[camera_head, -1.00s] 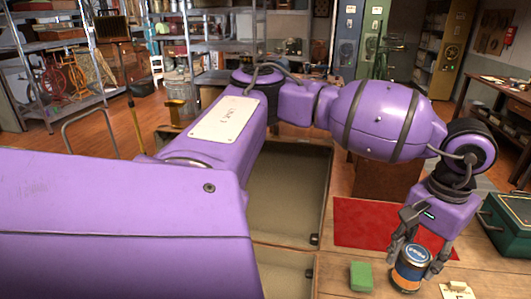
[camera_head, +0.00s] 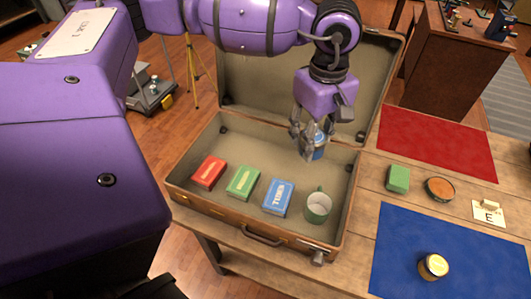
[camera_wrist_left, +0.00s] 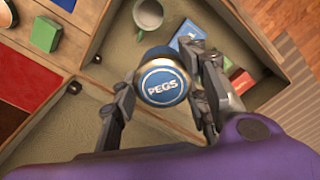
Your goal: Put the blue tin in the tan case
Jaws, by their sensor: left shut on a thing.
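The tan case (camera_head: 216,205) lies open on the table with its lid (camera_head: 262,85) raised at the back. My left gripper (camera_head: 308,146) is shut on the blue tin (camera_head: 320,148) over the right back part of the case. In the left wrist view the tin's round blue lid, lettered PEGS (camera_wrist_left: 162,84), sits between the fingers (camera_wrist_left: 162,100). The tin looks upright; its lower end is partly hidden by a finger, and I cannot tell whether it touches the case floor. My right gripper is not in view.
In the case are a red box (camera_head: 209,173), a green box (camera_head: 243,182), a blue box (camera_head: 278,196) and a green mug (camera_head: 318,206).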

